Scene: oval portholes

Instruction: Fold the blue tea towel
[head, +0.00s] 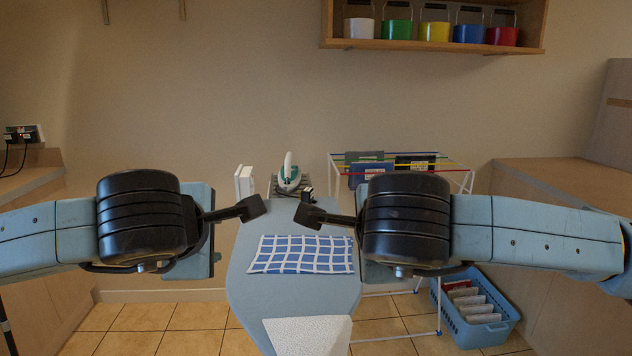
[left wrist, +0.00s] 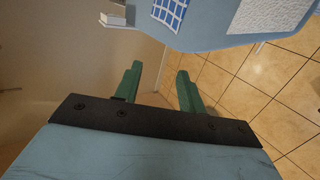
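The blue tea towel (head: 302,255), with a white check, lies flat on the pale blue ironing board (head: 250,292). Part of the towel also shows at the top of the left wrist view (left wrist: 170,11). My left gripper (head: 252,208) is above the board's left side, apart from the towel. The left wrist view shows its two green fingers (left wrist: 157,76) spread with nothing between them. My right gripper (head: 308,214) is above the towel's far edge. Its fingers are seen side-on, so their opening cannot be told. My right arm hides the area by the towel's right edge.
An iron (head: 289,175) stands at the board's far end, with a white box-like item (head: 244,181) beside it. A white cloth (head: 307,335) covers the board's near end. A drying rack (head: 455,176) stands behind right, and a blue basket (head: 485,333) sits on the floor.

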